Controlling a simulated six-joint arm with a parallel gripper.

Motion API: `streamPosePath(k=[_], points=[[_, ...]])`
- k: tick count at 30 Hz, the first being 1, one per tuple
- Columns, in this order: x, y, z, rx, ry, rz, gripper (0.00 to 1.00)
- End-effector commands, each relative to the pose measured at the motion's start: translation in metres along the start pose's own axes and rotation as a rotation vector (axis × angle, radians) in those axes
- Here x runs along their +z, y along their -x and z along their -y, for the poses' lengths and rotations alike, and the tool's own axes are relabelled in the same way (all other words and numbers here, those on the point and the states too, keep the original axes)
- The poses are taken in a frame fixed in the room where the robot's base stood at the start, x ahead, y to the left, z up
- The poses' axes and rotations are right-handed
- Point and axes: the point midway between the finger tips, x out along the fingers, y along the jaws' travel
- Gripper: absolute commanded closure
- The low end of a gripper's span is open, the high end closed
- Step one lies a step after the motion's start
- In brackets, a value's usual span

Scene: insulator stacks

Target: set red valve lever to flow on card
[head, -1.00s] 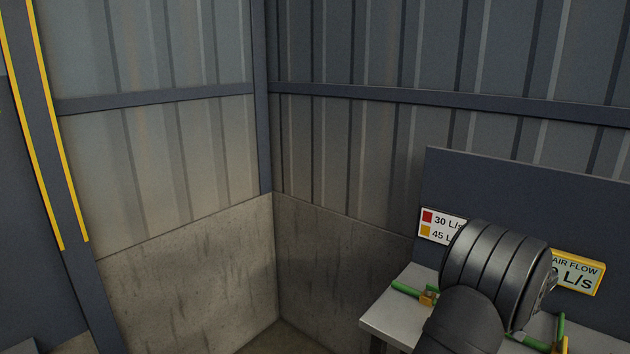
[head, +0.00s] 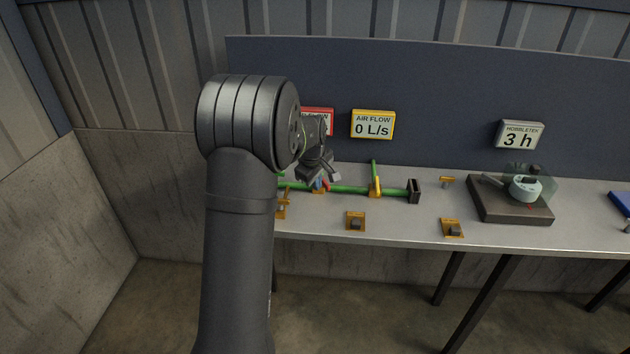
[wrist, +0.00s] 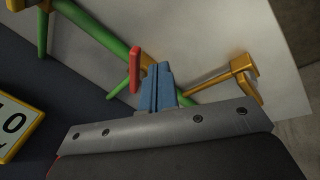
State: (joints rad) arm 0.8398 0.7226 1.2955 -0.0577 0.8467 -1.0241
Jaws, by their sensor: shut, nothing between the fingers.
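The red valve lever (wrist: 135,70) stands by the green pipe (wrist: 100,35) in the wrist view. My gripper's blue fingers (wrist: 157,88) are shut and empty, just right of the lever; I cannot tell whether they touch it. In the head view my gripper (head: 321,184) is low over the pipe (head: 350,189), with the red lever (head: 327,184) small and partly hidden. The yellow-framed air flow display (head: 373,125) reads 0 L/s. A red-framed display (head: 318,120) is mostly hidden by my arm. The card is hidden now.
An orange bracket (wrist: 235,70) is close to the right of my fingers in the wrist view. Orange fittings (head: 355,221) sit along the bench's front (head: 400,233). A dark base (head: 510,212) with a teal device (head: 530,188) stands at the right. A panel (head: 450,90) rises behind.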

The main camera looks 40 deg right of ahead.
Motion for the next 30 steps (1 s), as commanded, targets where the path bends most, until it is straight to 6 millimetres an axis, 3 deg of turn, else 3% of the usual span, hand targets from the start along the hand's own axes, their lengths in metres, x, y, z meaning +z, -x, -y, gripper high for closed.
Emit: streamPosePath(k=[7,15,23,30], points=[[-0.015,0.023,0.043,0.097,0.599,0.238,1.0],[-0.036,0.057,0.066,0.206,1.184,0.489,1.0],[-0.043,0.066,0.069,0.241,1.355,0.573,1.0],[-0.033,0.034,0.051,0.238,1.352,0.573,1.0]])
